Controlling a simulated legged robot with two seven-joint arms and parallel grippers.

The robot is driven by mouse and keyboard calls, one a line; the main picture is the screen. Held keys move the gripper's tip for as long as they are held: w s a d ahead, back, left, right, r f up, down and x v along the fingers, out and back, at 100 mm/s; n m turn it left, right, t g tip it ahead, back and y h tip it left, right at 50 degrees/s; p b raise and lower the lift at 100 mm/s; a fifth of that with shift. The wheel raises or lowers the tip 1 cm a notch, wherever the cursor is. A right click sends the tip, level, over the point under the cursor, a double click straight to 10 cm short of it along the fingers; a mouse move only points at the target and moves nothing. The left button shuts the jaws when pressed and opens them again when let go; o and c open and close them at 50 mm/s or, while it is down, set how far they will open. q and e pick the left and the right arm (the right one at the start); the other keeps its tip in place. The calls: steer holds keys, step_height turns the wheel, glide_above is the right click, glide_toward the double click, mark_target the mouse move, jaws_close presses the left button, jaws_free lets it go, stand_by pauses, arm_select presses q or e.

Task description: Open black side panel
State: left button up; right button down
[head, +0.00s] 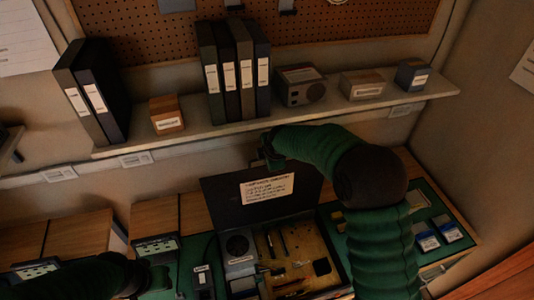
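The black panel (225,203) stands raised and tilted at the back of an open black case, with a white printed label on its face. Inside the case, a grey fan unit and several small parts on a tan board show. My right arm comes in from the lower right and reaches over the case. My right gripper (268,157) is at the panel's top edge; its fingers are small and dark, and I cannot tell whether they touch or grip it. My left gripper (156,277) is low at the left, left of the case, dark and partly unclear.
A shelf (205,138) with black binders (238,70), small boxes and a grey device (300,86) runs above the bench, close to my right gripper. A green mat (190,262) lies around the case. Small blue-and-white items (427,241) lie at the right.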

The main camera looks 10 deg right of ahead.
steer(key=shift+s+a+f, duration=0.15)
steer(key=shift+s+f, duration=0.2)
steer(key=shift+s, duration=0.1)
steer(key=c, duration=1.5)
jaws_free()
steer(key=shift+w+f, duration=0.1)
